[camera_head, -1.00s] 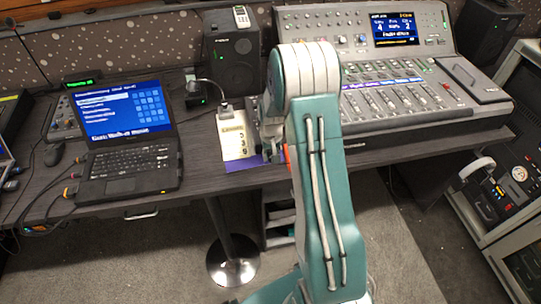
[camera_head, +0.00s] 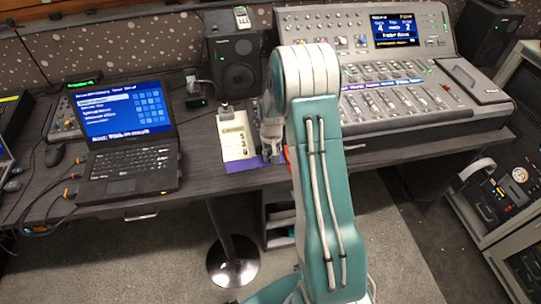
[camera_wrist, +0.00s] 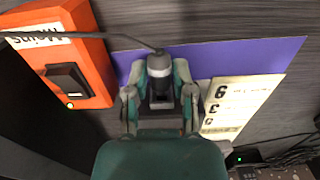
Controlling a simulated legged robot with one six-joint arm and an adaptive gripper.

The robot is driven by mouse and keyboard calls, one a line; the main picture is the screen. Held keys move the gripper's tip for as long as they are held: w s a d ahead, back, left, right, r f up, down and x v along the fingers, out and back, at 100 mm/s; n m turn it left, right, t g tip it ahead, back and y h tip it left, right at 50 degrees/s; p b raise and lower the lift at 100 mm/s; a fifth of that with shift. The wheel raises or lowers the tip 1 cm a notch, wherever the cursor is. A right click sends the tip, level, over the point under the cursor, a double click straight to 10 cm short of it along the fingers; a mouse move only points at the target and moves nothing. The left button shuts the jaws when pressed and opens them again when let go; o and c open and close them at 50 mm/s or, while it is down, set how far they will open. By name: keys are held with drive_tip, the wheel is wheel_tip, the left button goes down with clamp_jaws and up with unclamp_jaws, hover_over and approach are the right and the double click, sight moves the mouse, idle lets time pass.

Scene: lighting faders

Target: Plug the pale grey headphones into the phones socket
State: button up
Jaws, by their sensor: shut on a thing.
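In the wrist view my gripper (camera_wrist: 160,66) is shut on a dark cylindrical plug (camera_wrist: 160,88) with a paler grey band. A thin black cable (camera_wrist: 110,36) runs from the plug's far end to the left, across an orange box. The plug is over a purple sheet (camera_wrist: 210,58); I cannot tell whether it touches it. In the head view my gripper (camera_head: 272,152) is low at the desk's front edge, right of a cream card, and partly hidden by my arm. I cannot make out the headphones or the phones socket for certain.
The orange box (camera_wrist: 62,60) marked "Mains", with a black rocker switch and green light, stands close left of my gripper. The cream card (camera_head: 236,136) with numbers lies close by. A laptop (camera_head: 127,140), a speaker (camera_head: 235,62) and a mixing desk (camera_head: 395,75) fill the desk.

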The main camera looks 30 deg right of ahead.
sight(270, 152)
drive_tip(key=shift+w+d, duration=0.2)
drive_tip(key=shift+w, duration=0.4)
idle(2.1)
drive_tip(key=shift+w, duration=0.1)
drive_tip(key=shift+c, duration=0.3)
drive_tip(key=o, duration=1)
drive_tip(key=shift+c, duration=0.2)
wheel_tip(270, 152, up, 12)
